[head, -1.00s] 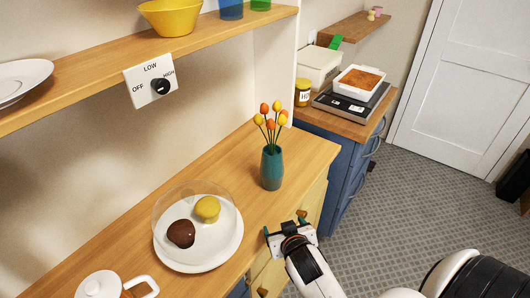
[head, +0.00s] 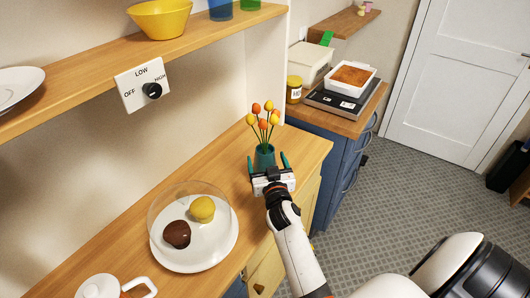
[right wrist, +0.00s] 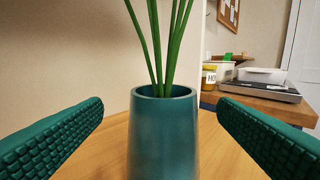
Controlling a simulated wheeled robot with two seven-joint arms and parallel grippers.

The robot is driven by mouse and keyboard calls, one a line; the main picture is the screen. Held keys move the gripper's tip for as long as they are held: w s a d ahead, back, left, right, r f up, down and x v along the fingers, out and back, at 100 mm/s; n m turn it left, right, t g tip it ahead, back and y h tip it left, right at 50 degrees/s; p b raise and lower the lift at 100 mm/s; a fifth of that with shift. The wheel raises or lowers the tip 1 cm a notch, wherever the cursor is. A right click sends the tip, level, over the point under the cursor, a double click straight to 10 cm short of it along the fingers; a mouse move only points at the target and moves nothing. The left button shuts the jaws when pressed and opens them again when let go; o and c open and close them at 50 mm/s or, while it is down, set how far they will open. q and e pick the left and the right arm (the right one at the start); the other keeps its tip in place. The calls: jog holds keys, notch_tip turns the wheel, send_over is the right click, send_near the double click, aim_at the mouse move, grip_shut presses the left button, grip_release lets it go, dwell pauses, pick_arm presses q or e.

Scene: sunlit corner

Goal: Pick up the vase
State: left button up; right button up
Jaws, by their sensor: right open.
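The teal vase (head: 264,154) stands upright on the wooden counter, holding several orange and yellow tulips (head: 263,117). My right gripper (head: 268,164) is open, its two teal fingers pointing at the vase, one toward each side. In the head view the gripper hides the vase's lower part. In the right wrist view the vase (right wrist: 163,135) stands upright in the middle, with green stems rising from it. The fingers of my right gripper (right wrist: 160,135) show left and right of it, with a gap on each side. My left gripper is not in view.
A white plate (head: 215,255) under a clear dome, with a yellow and a brown item, sits left of the gripper. A white lidded pot (head: 100,287) is at the front. A shelf (head: 100,73) overhangs the counter (head: 120,235). A blue cabinet (head: 335,160) stands behind right.

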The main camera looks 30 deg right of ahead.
jog(key=x, duration=0.3)
jog(key=p+x, duration=0.1)
jog(key=x, duration=0.2)
jog(key=shift+w+d+f, duration=0.15)
jog(key=shift+d+f, duration=0.1)
jog(key=shift+c, duration=0.9)
jog(key=c, duration=1.5)
jog(key=shift+r, duration=0.25)
grip_shut()
